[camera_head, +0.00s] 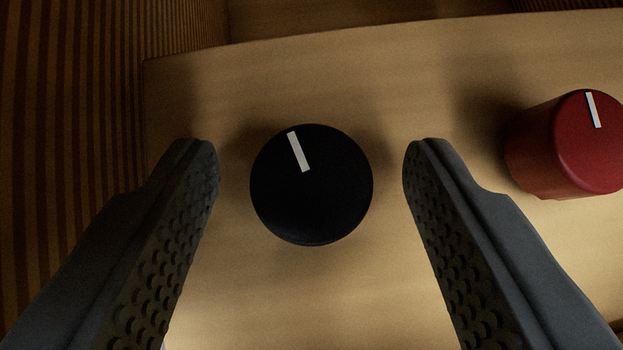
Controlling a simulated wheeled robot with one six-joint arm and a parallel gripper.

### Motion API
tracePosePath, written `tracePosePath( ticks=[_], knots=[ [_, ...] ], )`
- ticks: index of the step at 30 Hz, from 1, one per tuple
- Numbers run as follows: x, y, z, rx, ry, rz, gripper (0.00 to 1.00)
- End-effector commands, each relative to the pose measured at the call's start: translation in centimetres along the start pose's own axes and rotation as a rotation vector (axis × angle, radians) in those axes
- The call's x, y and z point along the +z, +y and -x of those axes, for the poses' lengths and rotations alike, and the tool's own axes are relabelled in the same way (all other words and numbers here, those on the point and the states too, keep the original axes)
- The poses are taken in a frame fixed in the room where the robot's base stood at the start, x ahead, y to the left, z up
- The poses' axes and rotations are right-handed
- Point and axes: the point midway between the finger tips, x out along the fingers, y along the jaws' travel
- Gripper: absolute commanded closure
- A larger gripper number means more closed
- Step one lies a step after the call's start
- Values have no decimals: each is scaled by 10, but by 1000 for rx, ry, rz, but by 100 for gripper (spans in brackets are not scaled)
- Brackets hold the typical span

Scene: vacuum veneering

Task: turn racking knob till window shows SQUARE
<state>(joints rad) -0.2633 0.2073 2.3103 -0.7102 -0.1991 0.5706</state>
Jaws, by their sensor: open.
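A round black knob (312,200) sits on a pale wooden panel (300,85) in the middle of the view. Its white pointer line leans a little left of straight up. My gripper (311,165) is open, with one dark textured finger on each side of the black knob. A gap shows between each finger and the knob, so neither appears to touch it. No label marks the black knob, so I cannot tell from the picture whether it is the racking knob. No window or SQUARE sign is in view.
A red knob (565,150) with a white pointer line stands on the panel at the right, beyond my right finger. A dark brown striped surface (70,130) lies along the left, past the panel's edge. The panel is bare above and below the black knob.

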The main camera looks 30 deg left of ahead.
Motion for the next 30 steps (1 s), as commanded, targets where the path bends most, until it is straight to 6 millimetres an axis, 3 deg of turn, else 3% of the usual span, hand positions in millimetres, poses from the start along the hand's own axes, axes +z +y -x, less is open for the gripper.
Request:
tracePosePath(
  ticks=[1,6,8,30],
  knots=[
    [0,0,0,0,0,0,48],
    [0,0,0,0,0,0,82],
    [0,0,0,0,0,0,91],
    [-3,4,0,-109,7,113,91]
  ],
)
